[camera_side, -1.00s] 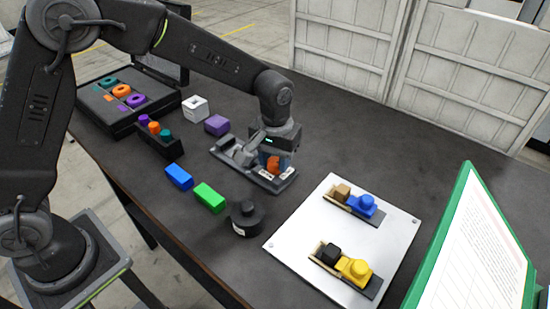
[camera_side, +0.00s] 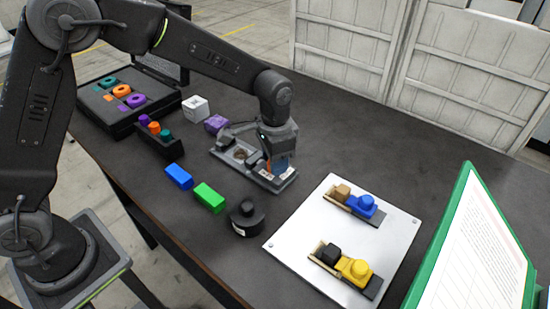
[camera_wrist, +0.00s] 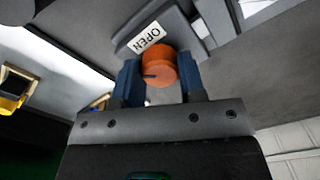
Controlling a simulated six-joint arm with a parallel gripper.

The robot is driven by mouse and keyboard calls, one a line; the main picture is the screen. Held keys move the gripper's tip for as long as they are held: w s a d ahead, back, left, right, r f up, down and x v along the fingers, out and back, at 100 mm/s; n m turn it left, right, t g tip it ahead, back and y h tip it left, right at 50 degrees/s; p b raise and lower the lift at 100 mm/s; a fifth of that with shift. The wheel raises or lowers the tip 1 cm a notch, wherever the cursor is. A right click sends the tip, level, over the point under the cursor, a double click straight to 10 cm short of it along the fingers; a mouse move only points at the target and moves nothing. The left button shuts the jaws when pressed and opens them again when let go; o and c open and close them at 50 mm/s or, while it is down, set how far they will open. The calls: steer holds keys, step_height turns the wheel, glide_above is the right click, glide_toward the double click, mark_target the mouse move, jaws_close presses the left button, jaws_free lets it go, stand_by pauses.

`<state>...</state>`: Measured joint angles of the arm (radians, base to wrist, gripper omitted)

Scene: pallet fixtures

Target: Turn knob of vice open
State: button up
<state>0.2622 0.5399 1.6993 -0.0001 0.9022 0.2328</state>
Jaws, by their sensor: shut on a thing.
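The grey vice (camera_side: 225,153) lies on the dark table below my wrist in the side view. Its orange knob (camera_wrist: 160,65) shows clearly in the wrist view, with a dark line on its face. A white label reading OPEN (camera_wrist: 146,38) is beside the knob. My gripper (camera_wrist: 157,75) is shut on the knob, one blue finger on each side. In the side view my gripper (camera_side: 278,166) covers most of the knob, leaving only a thin orange strip visible.
A white plate (camera_side: 285,245) with a blue and a yellow fixture lies to the right. A black round object (camera_side: 247,218), a green block (camera_side: 209,197) and a blue block (camera_side: 179,176) are in front. White and purple cubes (camera_side: 215,124) stand behind the vice.

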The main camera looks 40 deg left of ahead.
steer(key=m, duration=0.4)
steer(key=shift+m, duration=2.6)
steer(key=o, duration=0.9)
steer(key=shift+o, duration=0.2)
step_height(320, 180, up, 14)
